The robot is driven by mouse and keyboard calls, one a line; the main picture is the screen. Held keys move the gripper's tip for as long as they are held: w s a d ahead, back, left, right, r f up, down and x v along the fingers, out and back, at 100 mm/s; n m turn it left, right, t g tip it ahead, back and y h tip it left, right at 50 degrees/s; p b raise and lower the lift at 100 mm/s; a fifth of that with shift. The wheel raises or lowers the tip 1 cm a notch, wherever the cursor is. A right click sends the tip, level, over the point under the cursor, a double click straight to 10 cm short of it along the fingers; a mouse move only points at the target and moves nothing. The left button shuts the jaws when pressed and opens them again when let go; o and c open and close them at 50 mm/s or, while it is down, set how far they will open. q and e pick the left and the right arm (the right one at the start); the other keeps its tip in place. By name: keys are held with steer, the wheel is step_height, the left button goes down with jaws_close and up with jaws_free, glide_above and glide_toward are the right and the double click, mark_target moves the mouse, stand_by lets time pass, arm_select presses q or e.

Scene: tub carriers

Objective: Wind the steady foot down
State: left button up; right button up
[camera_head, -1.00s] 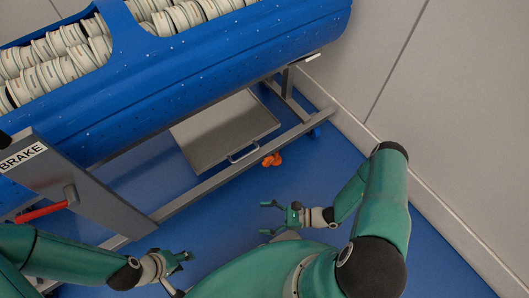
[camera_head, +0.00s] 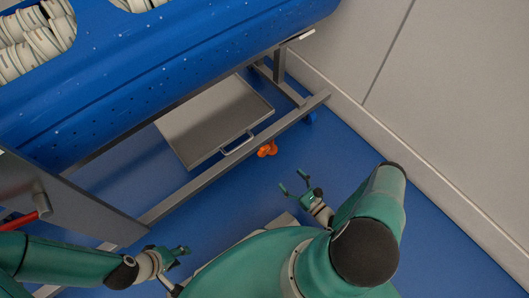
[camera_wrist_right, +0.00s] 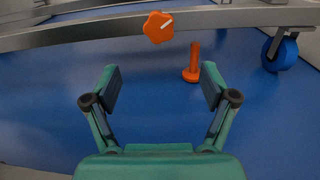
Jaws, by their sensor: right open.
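The steady foot shows as an orange lobed knob (camera_head: 267,148) at the cart's lower rail in the head view. In the right wrist view the knob (camera_wrist_right: 158,27) has a white mark and sits in front of the rail. An orange stem with a round foot (camera_wrist_right: 192,66) stands at the blue floor, right of the knob. My right gripper (camera_head: 293,180) is open and empty, below and right of the knob, apart from it. In the wrist view its fingers (camera_wrist_right: 158,78) spread below the knob. My left gripper (camera_head: 181,254) is at lower left, away from the foot; its jaw opening is unclear.
The blue tub (camera_head: 160,75) with rolled white items is above the grey frame rail (camera_head: 205,178). A grey tray (camera_head: 212,118) with a handle is under it. A blue caster (camera_wrist_right: 281,53) is right of the foot. A red lever (camera_head: 20,221) is at left. The wall (camera_head: 430,120) bounds the right side.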

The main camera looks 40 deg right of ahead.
steer(key=w+b, duration=0.1)
steer(key=w, duration=0.4)
steer(key=w+a+b, duration=0.1)
steer(key=w, duration=0.4)
steer(key=w+b, duration=0.1)
steer(key=w, duration=0.4)
steer(key=shift+w+a+b, duration=0.15)
steer(key=shift+w+b, duration=0.05)
steer(key=shift+b, duration=0.1)
steer(key=c, duration=1.2)
